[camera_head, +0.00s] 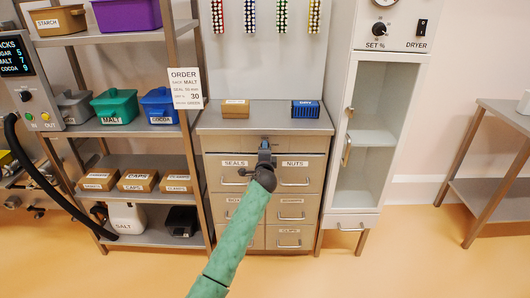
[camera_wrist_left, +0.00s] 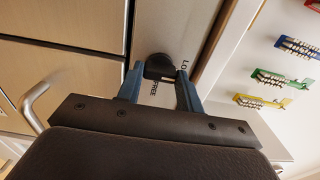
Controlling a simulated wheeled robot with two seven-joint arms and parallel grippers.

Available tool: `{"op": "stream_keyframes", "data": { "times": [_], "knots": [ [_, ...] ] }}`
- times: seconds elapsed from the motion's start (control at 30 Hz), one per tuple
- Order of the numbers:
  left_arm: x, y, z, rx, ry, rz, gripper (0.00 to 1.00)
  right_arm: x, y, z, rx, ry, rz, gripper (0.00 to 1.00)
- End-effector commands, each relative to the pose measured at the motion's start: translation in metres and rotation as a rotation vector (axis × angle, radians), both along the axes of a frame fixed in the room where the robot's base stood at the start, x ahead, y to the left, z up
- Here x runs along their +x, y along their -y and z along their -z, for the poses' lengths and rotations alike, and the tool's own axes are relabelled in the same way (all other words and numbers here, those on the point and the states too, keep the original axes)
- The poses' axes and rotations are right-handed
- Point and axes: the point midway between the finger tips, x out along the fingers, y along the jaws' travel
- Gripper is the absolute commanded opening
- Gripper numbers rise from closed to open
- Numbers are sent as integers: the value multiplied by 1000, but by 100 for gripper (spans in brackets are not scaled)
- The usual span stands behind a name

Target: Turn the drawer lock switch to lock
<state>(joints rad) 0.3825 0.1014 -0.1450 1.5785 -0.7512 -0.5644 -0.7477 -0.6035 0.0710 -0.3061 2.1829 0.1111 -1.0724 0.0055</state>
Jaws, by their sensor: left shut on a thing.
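The drawer lock switch is a black knob (camera_wrist_left: 160,66) on a pale strip, with the letters LO and FREE printed beside it in the left wrist view. My left gripper (camera_wrist_left: 159,80) has its blue fingers on either side of the knob and is shut on it. In the head view the left gripper (camera_head: 265,152) is at the top middle of the drawer cabinet (camera_head: 210,146), just above the SEALS and NUTS drawers, and hides the knob. Which label the knob points to cannot be told. My right gripper is not in view.
A cardboard box (camera_head: 235,109) and a blue box (camera_head: 306,109) stand on the cabinet top. A shelf rack (camera_head: 120,38) is on the left, a dryer cabinet (camera_head: 372,130) on the right. Drawer handles (camera_head: 294,183) stick out below the gripper. The floor in front is clear.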

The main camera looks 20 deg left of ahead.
Motion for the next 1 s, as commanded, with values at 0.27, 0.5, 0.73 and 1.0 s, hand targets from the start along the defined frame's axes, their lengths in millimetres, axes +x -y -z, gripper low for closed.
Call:
{"op": "stream_keyframes", "data": {
  "times": [0.27, 0.5, 0.73, 1.0],
  "knots": [
    [0, 0, 1, 0, -2, 0, 58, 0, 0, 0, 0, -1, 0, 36],
    [-1, 0, 1, 1, -1, 0, 58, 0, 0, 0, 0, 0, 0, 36],
    [-22, 6, 2, 1, 0, 1, 58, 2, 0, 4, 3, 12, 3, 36],
    [-60, 17, 2, 0, -1, 0, 58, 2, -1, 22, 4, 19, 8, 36]
  ]
}}
